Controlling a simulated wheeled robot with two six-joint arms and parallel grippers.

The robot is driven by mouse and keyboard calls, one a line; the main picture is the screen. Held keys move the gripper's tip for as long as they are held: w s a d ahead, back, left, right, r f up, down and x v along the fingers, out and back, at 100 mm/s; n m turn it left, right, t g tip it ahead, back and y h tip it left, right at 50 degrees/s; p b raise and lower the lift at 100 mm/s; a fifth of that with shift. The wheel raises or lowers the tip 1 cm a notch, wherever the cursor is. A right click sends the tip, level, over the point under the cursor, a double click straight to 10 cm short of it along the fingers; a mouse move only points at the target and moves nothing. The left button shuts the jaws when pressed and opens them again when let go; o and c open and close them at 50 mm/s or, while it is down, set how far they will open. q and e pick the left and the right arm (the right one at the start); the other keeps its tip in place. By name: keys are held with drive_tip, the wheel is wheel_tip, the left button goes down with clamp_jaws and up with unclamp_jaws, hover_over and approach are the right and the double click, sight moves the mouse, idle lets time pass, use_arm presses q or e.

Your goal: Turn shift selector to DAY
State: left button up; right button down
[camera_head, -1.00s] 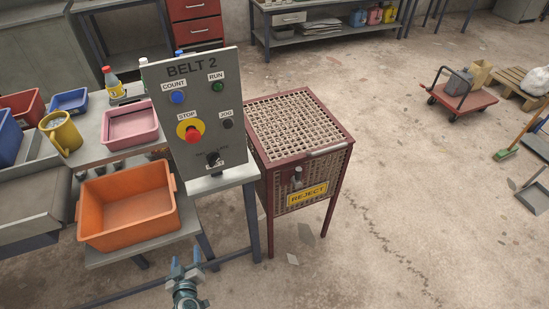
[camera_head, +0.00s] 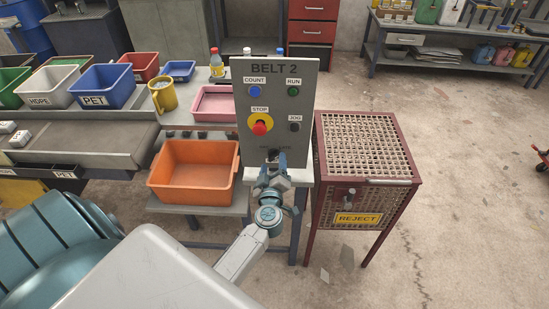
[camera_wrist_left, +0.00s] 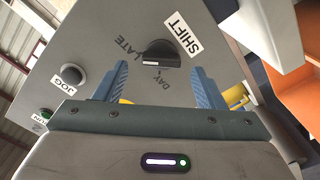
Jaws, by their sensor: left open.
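The BELT 2 panel (camera_head: 303,78) stands upright on a grey stand. Its shift selector (camera_wrist_left: 158,55) shows in the left wrist view as a black knob beside a white SHIFT label (camera_wrist_left: 181,32), with LATE (camera_wrist_left: 120,47) and DAY (camera_wrist_left: 153,79) printed near it. A pale mark shows on the knob's DAY side; its exact pointing is hard to tell. My left gripper (camera_head: 273,158) is at the panel's lower part and hides the selector in the head view. In the left wrist view its open fingers (camera_wrist_left: 160,68) lie either side of the knob, with visible gaps. My right gripper is not in view.
Above the selector are a red STOP button (camera_head: 260,127), a black JOG button (camera_head: 295,127), a blue COUNT button (camera_head: 254,91) and a green RUN button (camera_head: 293,91). An orange bin (camera_head: 190,185) is left, and the REJECT cage (camera_head: 365,145) is right.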

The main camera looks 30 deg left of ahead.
sight(274, 156)
use_arm(q)
drive_tip(key=shift+x, duration=1.35)
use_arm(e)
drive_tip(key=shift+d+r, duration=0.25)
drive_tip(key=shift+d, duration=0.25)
use_arm(q)
drive_tip(key=c, duration=0.9)
drive_tip(key=shift+c, duration=0.4)
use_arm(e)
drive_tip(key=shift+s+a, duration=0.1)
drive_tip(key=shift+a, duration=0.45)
